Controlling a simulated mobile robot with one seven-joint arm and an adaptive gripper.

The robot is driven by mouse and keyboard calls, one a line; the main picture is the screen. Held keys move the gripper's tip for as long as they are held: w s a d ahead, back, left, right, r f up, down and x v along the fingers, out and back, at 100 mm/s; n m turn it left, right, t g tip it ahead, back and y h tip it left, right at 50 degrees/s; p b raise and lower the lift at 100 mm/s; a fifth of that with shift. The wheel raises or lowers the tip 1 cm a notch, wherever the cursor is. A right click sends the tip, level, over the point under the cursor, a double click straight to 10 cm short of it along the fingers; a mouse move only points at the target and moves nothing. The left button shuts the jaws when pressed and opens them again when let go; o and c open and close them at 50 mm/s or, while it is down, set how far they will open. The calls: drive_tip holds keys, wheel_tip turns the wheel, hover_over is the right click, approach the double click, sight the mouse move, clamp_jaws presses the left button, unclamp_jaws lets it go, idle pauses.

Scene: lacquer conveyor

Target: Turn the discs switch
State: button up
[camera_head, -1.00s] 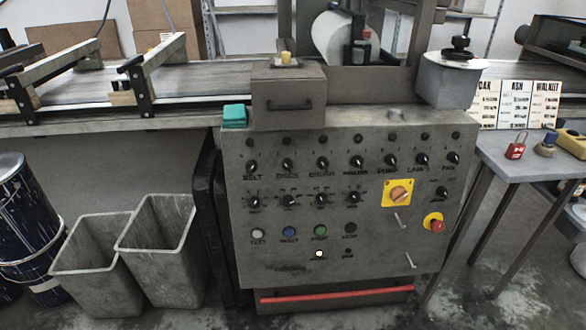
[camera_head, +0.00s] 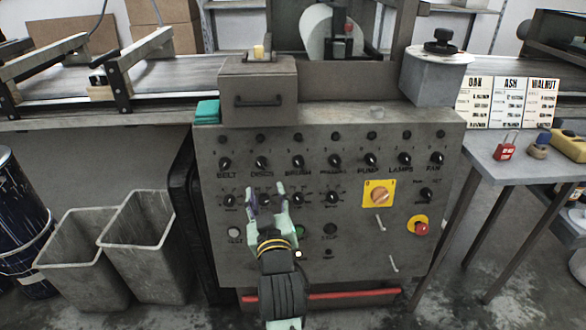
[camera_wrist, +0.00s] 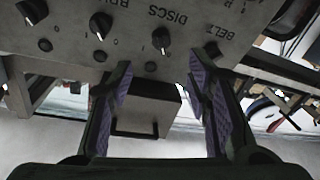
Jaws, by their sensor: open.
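The DISCS switch (camera_head: 262,163) is a black knob with a white pointer mark in the upper knob row of the grey control panel (camera_head: 330,265), with its label below it. My gripper (camera_head: 267,194) is open and empty in front of the panel, its fingertips a little below the DISCS label in the head view. In the wrist view the panel appears upside down. The DISCS switch (camera_wrist: 162,40) lies ahead of the gap between my purple-padded fingers (camera_wrist: 160,75), apart from both. My gripper hides some lower knobs and buttons in the head view.
The BELT knob (camera_head: 225,163) and BRUSH knob (camera_head: 298,162) flank the switch closely. A grey box (camera_head: 258,90) with a handle sits above the panel. A yellow-plated rotary switch (camera_head: 379,194) and red stop button (camera_head: 421,228) are on the right.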

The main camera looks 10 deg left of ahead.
sight(262, 168)
drive_tip(key=p+x, duration=0.2)
drive_tip(key=x, duration=0.8)
drive_tip(key=shift+w+a, duration=0.15)
drive_tip(key=shift+w, duration=0.15)
drive_tip(key=shift+c, duration=0.4)
clamp_jaws()
